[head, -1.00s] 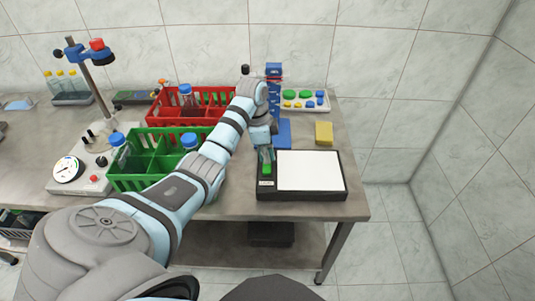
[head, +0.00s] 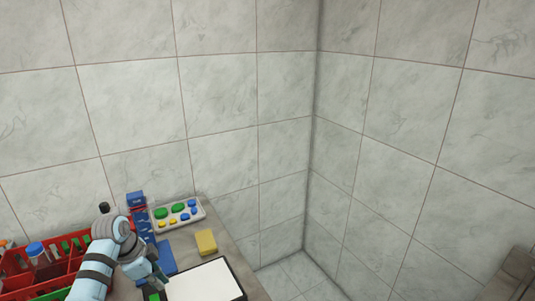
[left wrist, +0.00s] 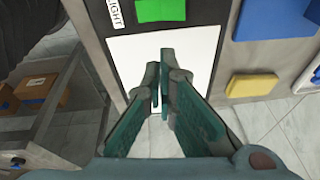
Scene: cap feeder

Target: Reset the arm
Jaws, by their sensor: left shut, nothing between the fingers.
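My left arm comes in at the lower left of the head view, and its gripper (head: 157,278) is over the left side of the black-framed device with a white panel (head: 205,282). In the left wrist view the gripper (left wrist: 160,85) points down at the white panel (left wrist: 192,52). Its teal fingers are together with nothing held. A green piece (left wrist: 160,10) lies on the device just beyond the fingertips. It shows partly in the head view too. My right gripper is in neither view.
A red crate (head: 62,275) with bottles stands left of the arm. A blue dispenser (head: 140,215), a tray of green, blue and yellow caps (head: 178,213) and a yellow block (head: 206,241) are at the back. Tiled walls meet at the right.

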